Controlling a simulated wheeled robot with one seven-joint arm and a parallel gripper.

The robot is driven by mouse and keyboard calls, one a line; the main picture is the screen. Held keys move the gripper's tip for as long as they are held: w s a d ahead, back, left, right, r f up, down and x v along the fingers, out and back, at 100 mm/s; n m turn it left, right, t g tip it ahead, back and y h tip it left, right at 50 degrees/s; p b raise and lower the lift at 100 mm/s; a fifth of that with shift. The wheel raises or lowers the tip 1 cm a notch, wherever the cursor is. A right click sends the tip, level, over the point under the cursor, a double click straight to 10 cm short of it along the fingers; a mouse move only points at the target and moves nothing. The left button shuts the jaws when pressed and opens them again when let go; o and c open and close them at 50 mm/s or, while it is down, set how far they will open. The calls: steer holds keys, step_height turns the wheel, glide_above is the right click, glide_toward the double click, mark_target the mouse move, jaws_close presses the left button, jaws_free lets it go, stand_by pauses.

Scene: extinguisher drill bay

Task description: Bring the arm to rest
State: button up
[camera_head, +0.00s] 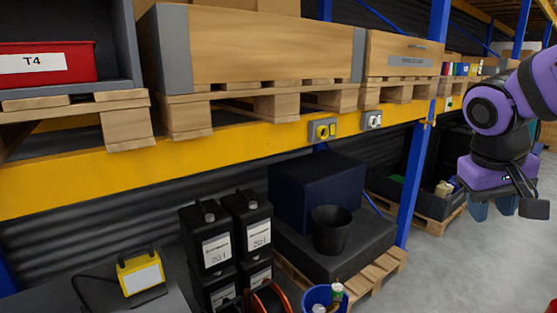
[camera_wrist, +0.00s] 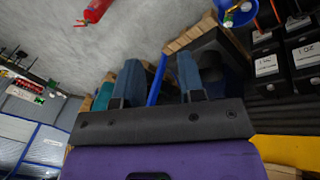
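My purple and black arm (camera_head: 530,95) is raised at the right edge of the head view, bent, with its end hanging over the aisle floor. My gripper (camera_head: 492,208) points downward there, clear of the rack. In the wrist view its two blue-grey fingers (camera_wrist: 159,72) stand well apart. Nothing is held between them; a blue rack post shows behind the gap. The fingertips are small and partly hidden by the wrist in the head view.
A rack with a yellow beam (camera_head: 260,145) fills the left and middle. Below stand black canisters (camera_head: 210,235), a yellow lamp (camera_head: 141,272) and a black bucket (camera_head: 330,230). A red extinguisher (camera_wrist: 97,10) is on the floor. The grey aisle (camera_head: 460,270) looks open.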

steer(key=s+a+r+t+y, duration=0.1)
steer(key=s+a+t, duration=0.1)
steer(key=s, duration=0.3)
steer(key=s+a+r+n+t+y, duration=0.1)
steer(key=s+a+r+t+y, duration=0.1)
steer(key=s, duration=0.2)
steer(key=shift+s+a, duration=0.25)
steer(key=shift+s, duration=0.1)
